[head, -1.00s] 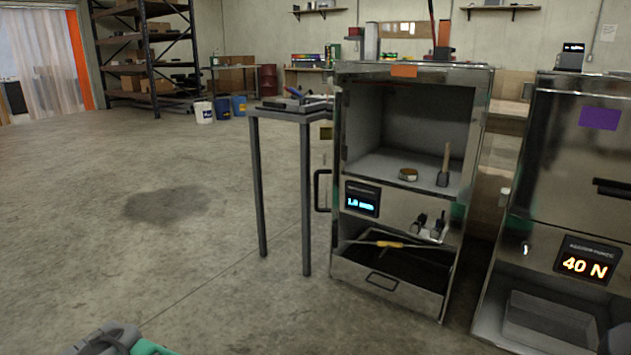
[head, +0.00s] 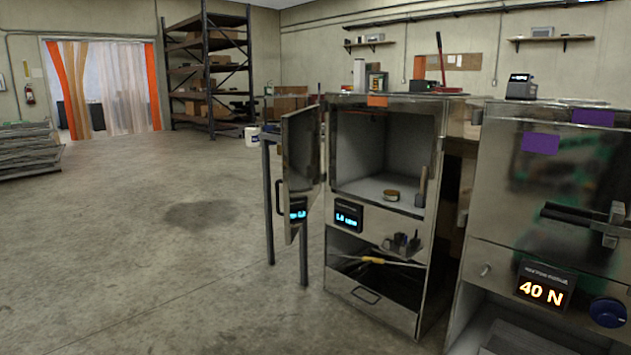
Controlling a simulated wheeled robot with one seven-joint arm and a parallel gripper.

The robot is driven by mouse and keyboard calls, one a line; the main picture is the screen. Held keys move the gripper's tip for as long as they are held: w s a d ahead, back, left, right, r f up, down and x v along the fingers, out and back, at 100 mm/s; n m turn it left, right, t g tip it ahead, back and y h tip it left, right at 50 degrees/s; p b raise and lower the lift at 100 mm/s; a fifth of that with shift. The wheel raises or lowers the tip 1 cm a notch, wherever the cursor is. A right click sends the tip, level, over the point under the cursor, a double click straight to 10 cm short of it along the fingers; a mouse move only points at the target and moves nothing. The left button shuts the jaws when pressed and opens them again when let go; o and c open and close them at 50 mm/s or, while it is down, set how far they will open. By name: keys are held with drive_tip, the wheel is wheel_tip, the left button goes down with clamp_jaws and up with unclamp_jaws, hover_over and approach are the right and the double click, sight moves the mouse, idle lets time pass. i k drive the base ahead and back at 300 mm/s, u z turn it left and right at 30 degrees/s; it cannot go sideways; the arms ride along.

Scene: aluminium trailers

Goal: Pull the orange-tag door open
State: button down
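The orange tag (head: 377,101) sits on the top front edge of the left metal cabinet (head: 345,228). Its door (head: 303,165) stands swung open at the left side of the upper compartment. The door's shiny inner face shows, with a bluish reflection of the display low on it. The dark door handle (head: 279,194) shows at the door's far left edge. My gripper is not in view.
A table (head: 268,190) stands behind the open door. A purple-tag cabinet (head: 500,180) with a 40 N display stands close on the right. The floor (head: 150,270) at left is clear.

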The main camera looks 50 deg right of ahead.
sight(301, 129)
drive_tip(key=z, duration=0.55)
drive_tip(key=i, duration=0.7)
drive_tip(key=z, duration=0.5)
